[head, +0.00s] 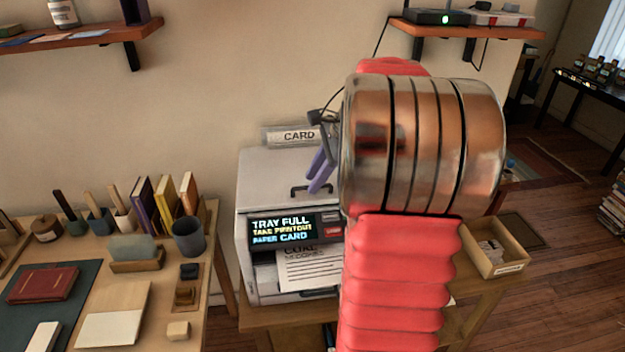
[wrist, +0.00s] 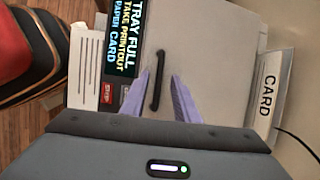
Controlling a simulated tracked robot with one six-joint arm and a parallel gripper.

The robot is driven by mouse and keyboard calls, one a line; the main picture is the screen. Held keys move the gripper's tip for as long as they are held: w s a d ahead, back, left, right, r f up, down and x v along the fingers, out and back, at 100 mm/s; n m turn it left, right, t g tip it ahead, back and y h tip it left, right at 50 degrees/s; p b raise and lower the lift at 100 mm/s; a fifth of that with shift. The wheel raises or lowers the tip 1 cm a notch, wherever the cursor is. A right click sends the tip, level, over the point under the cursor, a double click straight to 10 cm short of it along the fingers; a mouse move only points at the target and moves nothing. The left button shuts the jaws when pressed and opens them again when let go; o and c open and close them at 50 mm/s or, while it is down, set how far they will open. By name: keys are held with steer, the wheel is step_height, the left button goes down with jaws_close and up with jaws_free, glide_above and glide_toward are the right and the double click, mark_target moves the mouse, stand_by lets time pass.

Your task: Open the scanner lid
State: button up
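The scanner (head: 262,175) is a pale grey box on a wooden stand in the head view, its lid down. A dark handle (head: 312,188) stands on the lid; it also shows in the wrist view (wrist: 156,82). The front display (head: 281,228) reads "TRAY FULL TAKE PRINTOUT PAPER CARD". A printed sheet (head: 308,268) lies in the front slot. My gripper (head: 316,178) has purple fingers and is above the lid near the handle. In the wrist view the fingers (wrist: 160,88) are apart, with the handle's end between or just beyond them. Contact cannot be told. My arm hides the scanner's right side.
A sign reading "CARD" (head: 298,136) is behind the scanner. An open wooden box (head: 494,250) stands at right. A table at left holds books (head: 165,200), a dark cup (head: 188,238) and other desk items. Shelves (head: 75,38) hang on the wall above.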

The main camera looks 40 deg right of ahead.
steer(key=shift+w+a+f, duration=0.1)
steer(key=shift+f, duration=0.25)
jaws_close()
steer(key=shift+r, duration=0.1)
stand_by(0.3)
